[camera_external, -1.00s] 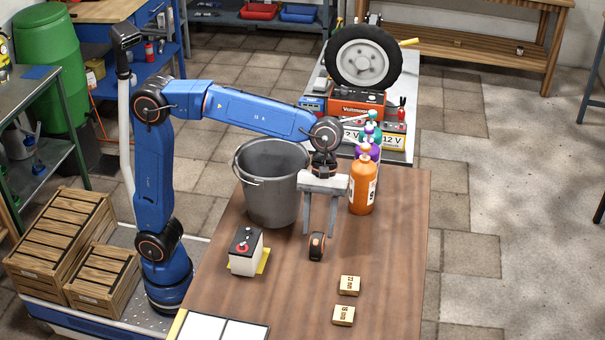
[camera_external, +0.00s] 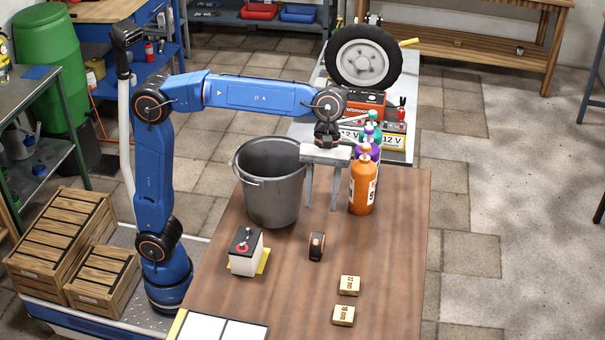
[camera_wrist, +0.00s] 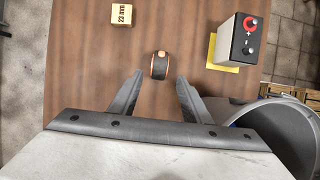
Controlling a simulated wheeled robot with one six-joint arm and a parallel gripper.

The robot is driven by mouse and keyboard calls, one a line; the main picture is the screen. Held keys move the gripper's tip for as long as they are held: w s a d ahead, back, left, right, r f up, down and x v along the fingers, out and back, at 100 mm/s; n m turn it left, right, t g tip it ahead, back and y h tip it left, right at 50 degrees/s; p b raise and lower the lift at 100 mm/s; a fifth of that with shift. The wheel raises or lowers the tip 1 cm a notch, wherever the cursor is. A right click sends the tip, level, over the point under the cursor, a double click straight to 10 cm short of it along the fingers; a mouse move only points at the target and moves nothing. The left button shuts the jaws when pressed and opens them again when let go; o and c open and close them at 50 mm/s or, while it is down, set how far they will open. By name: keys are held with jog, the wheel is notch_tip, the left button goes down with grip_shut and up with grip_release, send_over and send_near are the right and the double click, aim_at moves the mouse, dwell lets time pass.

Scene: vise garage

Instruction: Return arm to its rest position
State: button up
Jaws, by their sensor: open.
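My gripper (camera_external: 321,207) hangs from my raised arm above the brown table, fingers pointing down and apart, with nothing between them. In the wrist view the open fingers (camera_wrist: 155,98) show on either side of a gap. A small black and orange round object (camera_external: 317,246) stands on the table below the gripper. In the wrist view that object (camera_wrist: 159,66) appears beyond the fingertips, apart from them.
A grey bucket (camera_external: 272,195) stands left of my gripper, and an orange bottle (camera_external: 362,188) stands close on the right with other bottles behind. A battery (camera_external: 245,252) and two small wooden blocks (camera_external: 349,285) sit on the table (camera_external: 215,300).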

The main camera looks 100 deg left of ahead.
jog(key=s+a+r+m+t+y, duration=0.1)
jog(key=s+a+r+m+t, duration=0.15)
jog(key=a+r, duration=0.45)
jog(key=s+a+r+m+t+y, duration=0.15)
jog(key=s+a+r, duration=0.25)
jog(key=r, duration=0.5)
jog(key=s+r+m+t, duration=0.2)
jog(key=s+m, duration=0.1)
jog(key=s, duration=0.8)
jog(key=s+d+f+m+g, duration=0.2)
jog(key=s+f, duration=0.7)
jog(key=s, duration=0.1)
jog(key=s+d+f+m+g, duration=0.1)
jog(key=s+d+f+m, duration=0.15)
jog(key=s+f, duration=0.65)
notch_tip(320, 180, down, 20)
jog(key=a+m+t+y, duration=0.1)
jog(key=a+m+y, duration=0.1)
jog(key=m, duration=0.4)
jog(key=shift+w+t, duration=0.2)
jog(key=shift+t, duration=0.2)
